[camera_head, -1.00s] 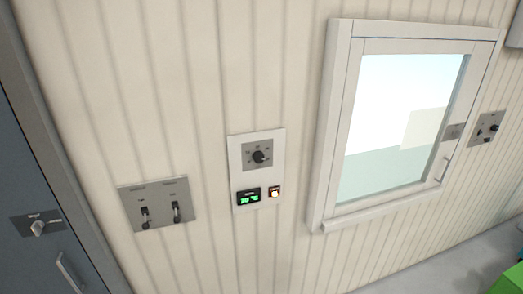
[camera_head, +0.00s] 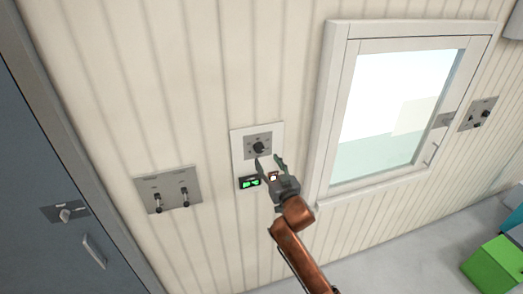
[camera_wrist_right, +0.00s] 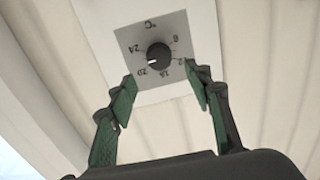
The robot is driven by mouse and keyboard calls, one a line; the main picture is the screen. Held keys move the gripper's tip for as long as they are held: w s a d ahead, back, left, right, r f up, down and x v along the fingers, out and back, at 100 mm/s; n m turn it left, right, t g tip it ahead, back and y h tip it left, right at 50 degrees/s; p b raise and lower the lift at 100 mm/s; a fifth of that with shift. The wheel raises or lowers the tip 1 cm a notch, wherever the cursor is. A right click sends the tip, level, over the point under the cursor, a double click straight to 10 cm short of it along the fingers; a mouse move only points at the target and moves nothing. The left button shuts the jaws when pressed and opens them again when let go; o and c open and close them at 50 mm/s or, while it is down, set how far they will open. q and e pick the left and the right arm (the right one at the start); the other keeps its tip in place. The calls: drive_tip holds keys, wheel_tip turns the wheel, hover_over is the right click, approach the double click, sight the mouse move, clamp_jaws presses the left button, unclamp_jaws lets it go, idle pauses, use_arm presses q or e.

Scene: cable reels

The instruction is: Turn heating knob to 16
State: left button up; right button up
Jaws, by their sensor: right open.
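The heating knob (camera_head: 258,147) is a round black dial on a grey plate in the upper part of a white wall panel (camera_head: 238,143). In the right wrist view the knob (camera_wrist_right: 158,56) appears upside down, with a °C scale around it. My right gripper (camera_head: 269,162) is open and empty, just below the knob. In the wrist view its green-padded fingers (camera_wrist_right: 166,80) stand apart on either side below the knob, not visibly touching it. My left gripper is not in view.
A green digital display (camera_head: 250,183) and a small lit switch (camera_head: 273,177) sit low on the panel, close to my gripper. A plate with two levers (camera_head: 168,188) is to the left. A window (camera_head: 400,110) is to the right. A green box (camera_head: 495,265) stands lower right.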

sight(260, 150)
drive_tip(key=shift+p+x, duration=0.65)
drive_tip(key=shift+x, duration=2.75)
drive_tip(key=shift+f, duration=0.1)
drive_tip(key=shift+c, duration=0.2)
